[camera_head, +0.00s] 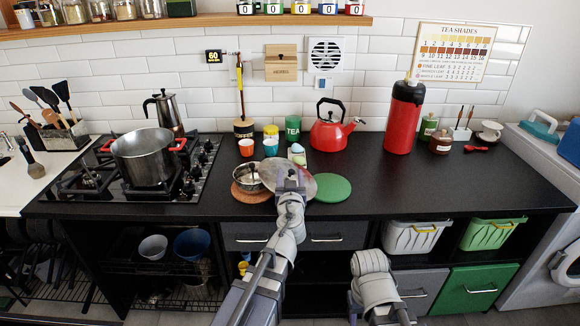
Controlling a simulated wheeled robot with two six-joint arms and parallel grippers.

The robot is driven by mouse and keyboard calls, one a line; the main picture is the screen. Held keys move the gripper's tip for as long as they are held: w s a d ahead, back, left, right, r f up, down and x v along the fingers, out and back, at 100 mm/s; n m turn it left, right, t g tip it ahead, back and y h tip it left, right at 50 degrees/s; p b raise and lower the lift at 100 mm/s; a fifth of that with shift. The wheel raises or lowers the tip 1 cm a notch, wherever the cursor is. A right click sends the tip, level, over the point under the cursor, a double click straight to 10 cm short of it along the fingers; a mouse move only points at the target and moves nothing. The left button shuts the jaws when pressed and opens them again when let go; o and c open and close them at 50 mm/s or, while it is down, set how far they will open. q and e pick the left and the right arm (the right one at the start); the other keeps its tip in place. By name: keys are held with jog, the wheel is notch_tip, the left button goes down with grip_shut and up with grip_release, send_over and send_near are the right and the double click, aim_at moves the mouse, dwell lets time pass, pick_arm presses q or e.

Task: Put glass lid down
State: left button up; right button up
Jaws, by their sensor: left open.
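The glass lid (303,187) is a pale, see-through disc near the front middle of the black counter. It overlaps the brown round mat and the green round mat (329,189) in the camera_head view. I cannot tell whether it rests on the counter or is slightly above it. My left gripper (291,177) is over the lid's middle and hides part of it. Its jaws are open. A small steel pot (246,178) stands on the brown mat (250,197), just left of the lid. My right arm shows low at the right; its gripper is not visible.
A gas hob (84,187) with a large pot (143,158) is at the left. Several small cups and canisters stand behind the lid. A red kettle (329,133) and red flask (403,120) are at the back. The counter's right front is clear.

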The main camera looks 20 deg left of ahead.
pick_arm(q)
jog(key=v, duration=0.3)
jog(key=s+d+f+m+g, duration=0.1)
jog(key=s+d+f+g, duration=0.2)
jog(key=s+f, duration=0.3)
jog(key=s+d+f+m+g+h, duration=0.1)
jog(key=s+d+f+g, duration=0.1)
jog(key=s+f+g, duration=0.4)
jog(key=s+d+f+m+g, duration=0.2)
jog(key=s+d+f+g, duration=0.1)
jog(key=s+f, duration=0.3)
jog(key=shift+d+f+g+h, duration=0.4)
jog(key=shift+f+g, duration=0.3)
jog(key=shift+g, duration=0.2)
jog(key=shift+o, duration=0.2)
jog(key=s+d+f+m+g+h, duration=0.1)
jog(key=s+d+m+g, duration=0.2)
jog(key=s, duration=0.3)
jog(key=shift+s+d+f+h, duration=0.15)
jog(key=shift+s+d+h, duration=0.25)
jog(key=shift+d, duration=0.45)
jog(key=shift+o, duration=0.2)
